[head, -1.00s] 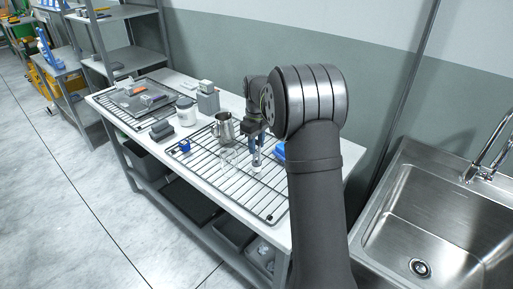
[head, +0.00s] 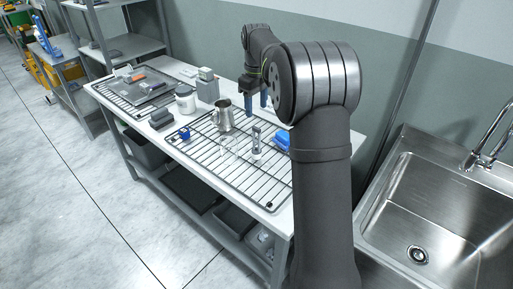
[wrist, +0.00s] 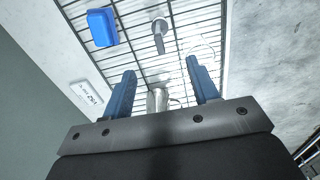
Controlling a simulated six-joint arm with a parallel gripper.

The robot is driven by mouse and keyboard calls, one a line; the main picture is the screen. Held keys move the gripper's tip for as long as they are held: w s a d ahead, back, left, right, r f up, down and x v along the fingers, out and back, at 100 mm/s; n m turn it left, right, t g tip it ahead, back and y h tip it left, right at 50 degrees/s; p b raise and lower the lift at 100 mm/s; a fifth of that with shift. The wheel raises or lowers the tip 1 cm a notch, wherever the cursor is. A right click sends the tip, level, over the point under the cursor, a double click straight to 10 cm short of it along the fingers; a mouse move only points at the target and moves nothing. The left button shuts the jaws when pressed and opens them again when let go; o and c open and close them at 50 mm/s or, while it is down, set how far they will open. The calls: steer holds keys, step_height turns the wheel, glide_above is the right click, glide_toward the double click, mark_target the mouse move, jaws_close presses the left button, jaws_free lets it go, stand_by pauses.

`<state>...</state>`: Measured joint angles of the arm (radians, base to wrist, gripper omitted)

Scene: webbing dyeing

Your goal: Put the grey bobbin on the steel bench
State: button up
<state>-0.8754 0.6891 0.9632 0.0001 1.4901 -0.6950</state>
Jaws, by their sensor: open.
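A slim grey piece (head: 256,141), which looks like the grey bobbin, stands upright on the black wire rack (head: 222,165) on the light-topped bench (head: 188,160). It also shows in the wrist view (wrist: 159,38), beyond my fingertips. My gripper (head: 256,101) is open and empty, above the rack and apart from the grey piece. In the wrist view my two blue fingers (wrist: 161,70) are spread, with the metal pitcher (wrist: 158,100) seen between them, farther off. I cannot tell for certain which surface is the steel bench.
A metal pitcher (head: 224,115), a blue block (head: 282,140), a small blue piece (head: 184,134) and a clear glass item (head: 230,147) are close by. A white jar (head: 185,100) and grey blocks stand farther left. A steel sink (head: 450,225) is at right.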

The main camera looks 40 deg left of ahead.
mark_target(255, 131)
steer(key=shift+s+f, duration=0.2)
steer(key=shift+f, duration=0.05)
steer(key=s+d+f+n+t+h, duration=0.3)
steer(key=s+f+n+t+h, duration=0.1)
steer(key=s+f+n+t, duration=0.2)
steer(key=s+a+n+t+y, duration=0.35)
steer(key=s+n+t, duration=0.5)
steer(key=n, duration=0.35)
steer(key=shift+y, duration=0.25)
steer(key=x, duration=1.7)
steer(key=shift+w+d, duration=0.25)
steer(key=shift+d, duration=0.05)
jaws_close()
steer(key=shift+r, duration=0.15)
